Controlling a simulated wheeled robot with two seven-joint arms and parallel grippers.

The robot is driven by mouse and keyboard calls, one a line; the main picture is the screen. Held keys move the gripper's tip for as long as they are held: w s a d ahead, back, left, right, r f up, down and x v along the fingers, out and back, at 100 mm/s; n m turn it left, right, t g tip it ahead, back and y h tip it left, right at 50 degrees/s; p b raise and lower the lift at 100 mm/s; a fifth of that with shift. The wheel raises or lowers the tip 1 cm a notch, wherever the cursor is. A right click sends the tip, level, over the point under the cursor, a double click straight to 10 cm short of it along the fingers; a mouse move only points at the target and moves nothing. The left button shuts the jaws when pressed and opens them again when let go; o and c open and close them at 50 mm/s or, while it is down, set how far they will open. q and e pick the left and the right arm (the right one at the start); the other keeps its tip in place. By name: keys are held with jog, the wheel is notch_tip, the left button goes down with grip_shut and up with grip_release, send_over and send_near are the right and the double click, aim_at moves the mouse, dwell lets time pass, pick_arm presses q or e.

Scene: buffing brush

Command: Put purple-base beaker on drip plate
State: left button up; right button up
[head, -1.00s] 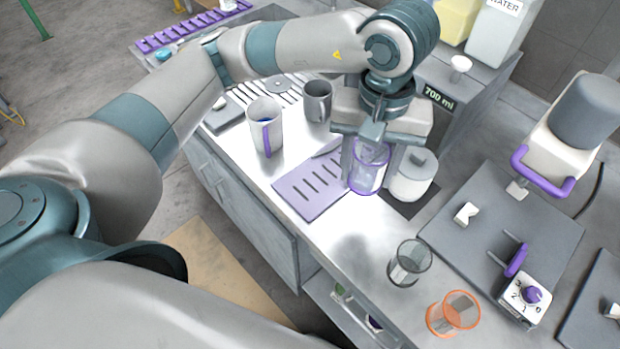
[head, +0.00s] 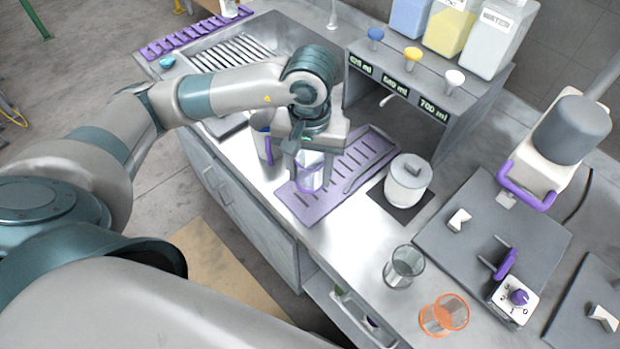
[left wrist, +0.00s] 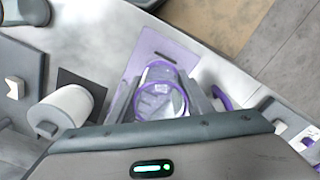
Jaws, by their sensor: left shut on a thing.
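The purple-base beaker (head: 309,178) is clear glass with a purple ring at its base. My left gripper (head: 312,155) is shut on it, with a finger on either side, over the purple slotted drip plate (head: 302,207). In the left wrist view the beaker (left wrist: 160,98) stands between the fingers, with the drip plate (left wrist: 150,55) around and beyond it. I cannot tell whether its base touches the plate. My right gripper is not in view.
A mug with a purple handle (head: 267,148) stands close to the left gripper. A white lidded jar (head: 407,181) is right of the plate. A dark-rimmed beaker (head: 404,266) and an orange-rimmed beaker (head: 444,315) stand nearer. The dispenser (head: 440,95) stands behind.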

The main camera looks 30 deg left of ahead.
aim_at(310, 183)
pick_arm(q)
jog(key=shift+f+p, duration=0.9)
jog(key=shift+f, duration=1.1)
jog(key=shift+f, duration=0.15)
jog(key=o, duration=1.1)
